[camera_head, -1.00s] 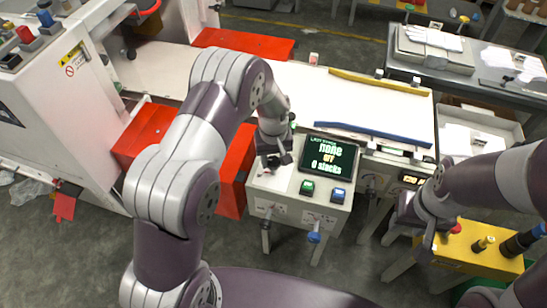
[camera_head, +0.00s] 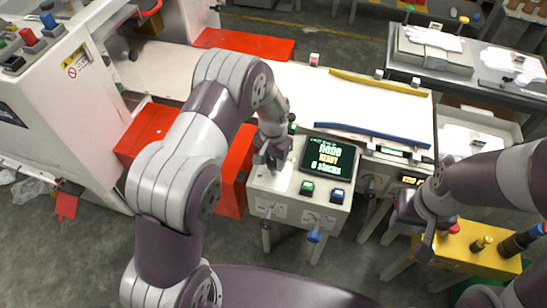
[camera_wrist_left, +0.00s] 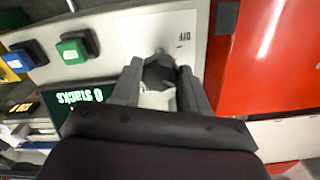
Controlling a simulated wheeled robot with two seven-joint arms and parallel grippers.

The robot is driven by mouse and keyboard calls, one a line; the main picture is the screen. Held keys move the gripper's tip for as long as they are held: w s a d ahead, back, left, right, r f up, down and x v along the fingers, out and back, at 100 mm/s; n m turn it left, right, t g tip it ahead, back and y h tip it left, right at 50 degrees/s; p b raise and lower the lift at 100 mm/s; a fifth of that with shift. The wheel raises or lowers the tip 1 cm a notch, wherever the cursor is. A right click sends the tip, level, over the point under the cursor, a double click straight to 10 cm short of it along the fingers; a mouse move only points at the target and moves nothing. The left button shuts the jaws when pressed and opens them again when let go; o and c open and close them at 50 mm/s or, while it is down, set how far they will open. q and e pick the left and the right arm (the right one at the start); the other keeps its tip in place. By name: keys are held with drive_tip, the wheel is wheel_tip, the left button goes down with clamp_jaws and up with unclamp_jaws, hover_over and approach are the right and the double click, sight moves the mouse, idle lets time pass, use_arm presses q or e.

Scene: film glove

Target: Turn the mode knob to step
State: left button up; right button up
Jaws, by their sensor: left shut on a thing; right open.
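The mode knob (camera_wrist_left: 160,72) is a dark knob on the white control panel (camera_wrist_left: 120,30). In the left wrist view it sits between the fingers of my left gripper (camera_wrist_left: 160,85), which is shut on it. The word "OFF" is printed on the panel beside it. In the head view my left gripper (camera_head: 270,160) covers the knob at the panel's left side. The panel's screen (camera_head: 329,157) reads "READY" and "0 stacks". My right gripper (camera_head: 428,240) is open and empty above the yellow box at the right.
A green button (camera_head: 307,188) and a blue button (camera_head: 337,195) sit below the screen; both also show in the left wrist view. A red block (camera_head: 236,175) stands left of the panel. A yellow box (camera_head: 470,250) with knobs is at the right.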

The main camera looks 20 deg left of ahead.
sight(273, 161)
use_arm(q)
drive_tip(key=shift+m, duration=1.2)
drive_tip(key=shift+w+m, duration=0.1)
drive_tip(key=shift+m, duration=0.2)
drive_tip(key=o, duration=1.1)
drive_tip(key=shift+c, duration=0.2)
wheel_tip(273, 161, up, 13)
drive_tip(key=shift+b, duration=0.4)
drive_tip(key=shift+f, duration=0.1)
